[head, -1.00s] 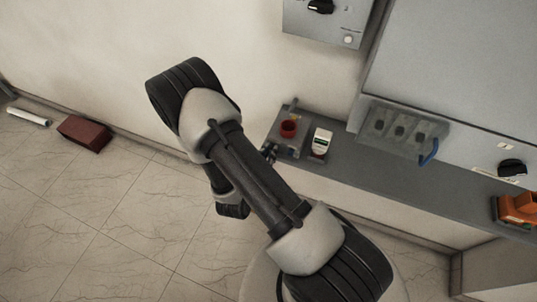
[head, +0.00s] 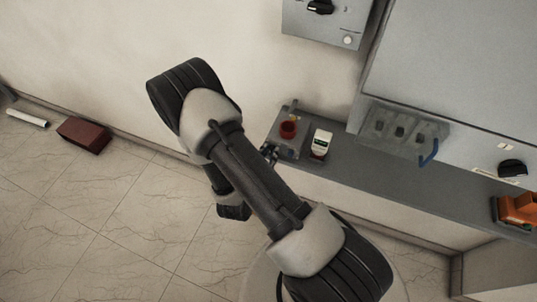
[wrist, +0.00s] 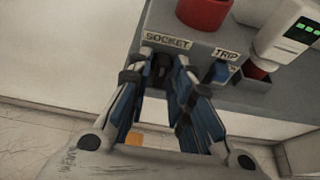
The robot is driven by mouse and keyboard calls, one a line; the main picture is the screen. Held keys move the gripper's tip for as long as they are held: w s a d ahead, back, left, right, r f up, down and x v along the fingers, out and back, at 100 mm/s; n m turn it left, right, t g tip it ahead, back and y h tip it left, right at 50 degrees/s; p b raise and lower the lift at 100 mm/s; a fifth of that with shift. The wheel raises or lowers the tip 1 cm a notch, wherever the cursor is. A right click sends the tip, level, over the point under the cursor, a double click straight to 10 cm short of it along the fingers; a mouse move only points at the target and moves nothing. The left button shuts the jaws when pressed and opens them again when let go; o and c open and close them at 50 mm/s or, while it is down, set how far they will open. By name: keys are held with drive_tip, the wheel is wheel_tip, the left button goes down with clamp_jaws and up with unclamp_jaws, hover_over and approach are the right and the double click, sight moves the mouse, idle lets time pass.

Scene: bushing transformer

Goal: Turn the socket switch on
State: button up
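The socket switch (wrist: 161,70) is a dark knob under the label SOCKET (wrist: 167,41) on the front of a grey box (head: 290,143). In the wrist view my gripper (wrist: 163,62) has its two fingers spread apart, one to each side of the switch. The fingers hide part of the switch, and I cannot tell whether they touch it. A blue switch (wrist: 217,72) under the label TRIP (wrist: 227,53) is just right of the fingers. In the head view my gripper (head: 268,153) is at the front edge of the box, partly behind my arm.
A red round part (head: 288,130) is on top of the box, with a white device with a green display (head: 321,144) beside it. A clear cover over several switches (head: 400,131) and an orange device (head: 516,210) are further right. A brown block (head: 84,134) lies by the wall.

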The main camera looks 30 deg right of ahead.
drive_tip(key=v, duration=1.2)
drive_tip(key=shift+r, duration=0.15)
